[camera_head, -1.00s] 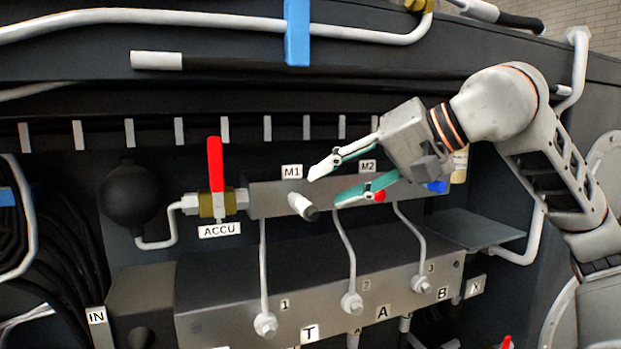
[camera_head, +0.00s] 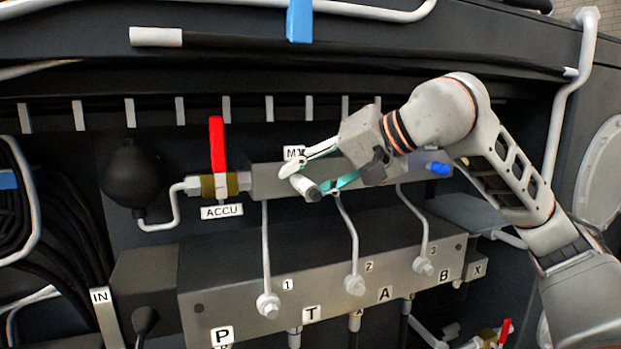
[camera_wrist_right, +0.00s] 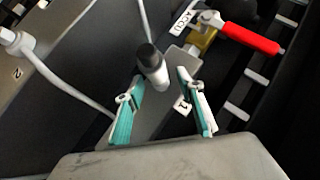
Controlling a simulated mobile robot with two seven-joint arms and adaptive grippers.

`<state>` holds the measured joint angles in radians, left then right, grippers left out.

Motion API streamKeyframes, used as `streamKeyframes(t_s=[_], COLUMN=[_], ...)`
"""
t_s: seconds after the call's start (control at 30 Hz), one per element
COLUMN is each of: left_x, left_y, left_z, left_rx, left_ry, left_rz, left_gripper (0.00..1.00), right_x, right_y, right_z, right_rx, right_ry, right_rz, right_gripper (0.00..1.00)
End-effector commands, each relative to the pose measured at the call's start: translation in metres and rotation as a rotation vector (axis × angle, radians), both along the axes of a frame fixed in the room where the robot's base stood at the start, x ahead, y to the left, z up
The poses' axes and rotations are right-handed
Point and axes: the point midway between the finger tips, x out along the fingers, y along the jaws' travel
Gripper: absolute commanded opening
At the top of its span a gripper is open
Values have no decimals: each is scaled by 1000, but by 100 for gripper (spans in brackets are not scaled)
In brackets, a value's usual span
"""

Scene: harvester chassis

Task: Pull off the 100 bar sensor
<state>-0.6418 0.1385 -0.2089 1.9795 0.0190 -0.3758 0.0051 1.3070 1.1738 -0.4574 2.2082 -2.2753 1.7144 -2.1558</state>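A short light-grey cylinder with a black end, seemingly a sensor (camera_head: 305,187), sticks out of the manifold block below the M1 label (camera_head: 294,153). No pressure marking is legible on it. My right gripper (camera_head: 301,178) is open at this cylinder, one finger above and one beside it in the head view. In the right wrist view the cylinder (camera_wrist_right: 151,66) stands just beyond and between the parted teal fingertips (camera_wrist_right: 158,80), and I see no clear contact. The M2 area is hidden behind my right gripper. My left gripper is not in view.
A red-handled valve (camera_head: 217,145) with the ACCU label stands left of the cylinder. Thin pipes (camera_head: 348,235) run down to the lower valve block (camera_head: 250,275). A blue cap (camera_head: 438,168) sits at the right end of the manifold.

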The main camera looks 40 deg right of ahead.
Motion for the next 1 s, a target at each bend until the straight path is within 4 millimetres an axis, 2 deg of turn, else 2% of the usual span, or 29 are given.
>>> streamKeyframes(t_s=[0.03, 0.07, 0.1, 0.2, 0.27, 0.3, 0.37, 1.0], left_x=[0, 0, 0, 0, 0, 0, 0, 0], left_y=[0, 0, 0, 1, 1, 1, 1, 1], left_z=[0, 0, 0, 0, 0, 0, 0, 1], left_rx=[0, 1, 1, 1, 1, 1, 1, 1], left_ry=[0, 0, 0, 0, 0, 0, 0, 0], left_rz=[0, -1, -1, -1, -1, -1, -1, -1], left_gripper=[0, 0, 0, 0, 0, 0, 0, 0], right_x=[0, 0, 0, 0, 0, 0, 0, -9], right_y=[0, 0, 0, 0, 0, 0, 0, 1], right_z=[0, 0, 0, 0, 0, 0, 0, 1], right_rx=[0, 0, 0, 0, 0, 0, 0, -1], right_ry=[0, 0, 0, 0, 0, 0, 0, -2], right_rz=[0, 0, 0, 0, 0, 0, 0, -1], right_gripper=[38, 33, 22, 0, 0, 16, 0, 0])
